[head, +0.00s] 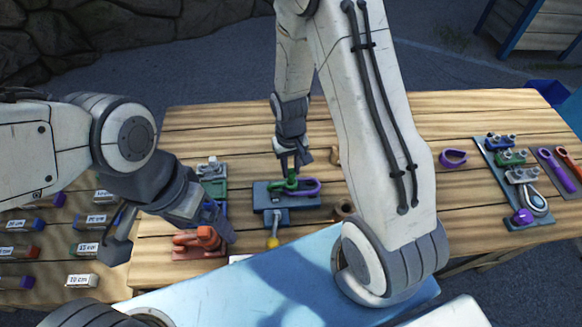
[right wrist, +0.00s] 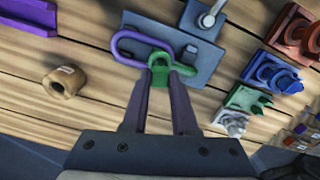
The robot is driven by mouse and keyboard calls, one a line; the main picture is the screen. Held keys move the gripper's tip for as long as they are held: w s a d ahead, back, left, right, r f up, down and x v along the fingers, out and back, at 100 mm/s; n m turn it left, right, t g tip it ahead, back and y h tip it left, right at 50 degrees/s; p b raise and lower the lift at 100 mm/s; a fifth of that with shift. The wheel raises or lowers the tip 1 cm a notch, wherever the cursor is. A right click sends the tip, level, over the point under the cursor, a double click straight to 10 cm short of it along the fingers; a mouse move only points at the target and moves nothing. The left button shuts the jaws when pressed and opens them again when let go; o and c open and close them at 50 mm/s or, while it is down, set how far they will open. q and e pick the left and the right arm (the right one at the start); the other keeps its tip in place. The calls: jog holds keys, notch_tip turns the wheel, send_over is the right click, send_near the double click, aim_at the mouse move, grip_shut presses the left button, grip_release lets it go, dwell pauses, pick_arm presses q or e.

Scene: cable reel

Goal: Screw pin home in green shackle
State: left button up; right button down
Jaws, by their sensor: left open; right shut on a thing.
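The green shackle (head: 291,181) is at a blue block fixture (head: 268,203) mid-table, joined with a purple link (head: 308,188). In the right wrist view, the green shackle (right wrist: 160,72) sits between my fingertips, and the purple link (right wrist: 128,42) loops out to the left. My right gripper (head: 291,166) reaches down from above and is shut on the green piece. I cannot tell the pin from the shackle body, nor how deep the pin sits. My left gripper (head: 118,240) is open and empty at the table's left side, clear of the shackle.
Red (head: 204,240) and green (head: 213,187) shackle holders stand left of the fixture. A tan ring (head: 343,208) lies to its right, near my right arm. Labelled pieces (head: 82,250) lie far left. A grey board (head: 512,180) with hardware lies right. A loose purple shackle (head: 453,158) lies near it.

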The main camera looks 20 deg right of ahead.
jog(key=shift+f+b, duration=0.75)
jog(key=shift+f, duration=0.25)
dwell(0.5)
jog(key=c, duration=1.4)
grip_release()
grip_shut()
